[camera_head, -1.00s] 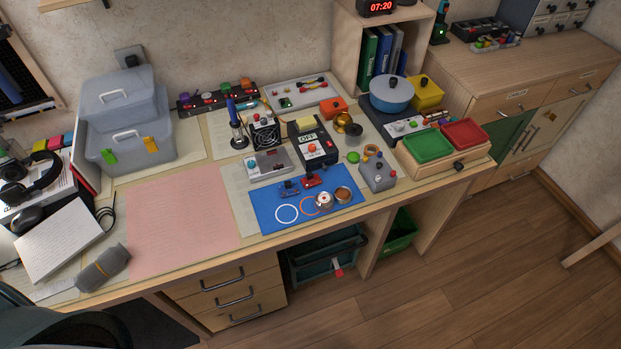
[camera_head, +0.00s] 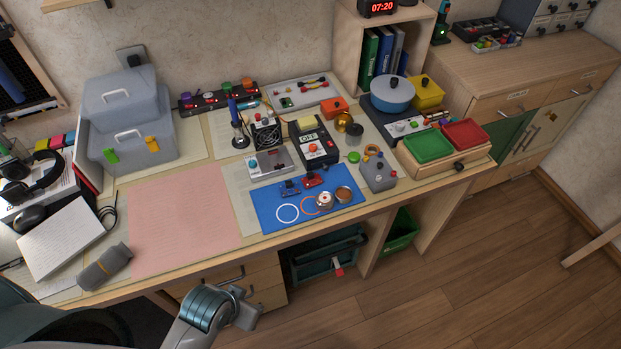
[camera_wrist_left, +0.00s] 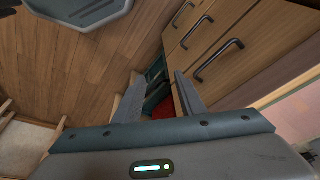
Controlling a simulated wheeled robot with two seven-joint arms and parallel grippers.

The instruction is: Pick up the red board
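A small red board (camera_head: 312,181) lies on the blue mat (camera_head: 265,222) on the desk. It is to the right of a small blue board (camera_head: 290,188). My left arm comes in at the bottom of the head view, in front of the drawers and well short of the mat. In the left wrist view my left gripper (camera_wrist_left: 157,88) has its two fingers apart, with nothing held between them. The red board cannot be made out in the wrist view. My right gripper is not in view.
A white ring (camera_head: 287,213), an orange ring and two round spools lie on the mat's front part. The pink sheet (camera_head: 185,220) is clear.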

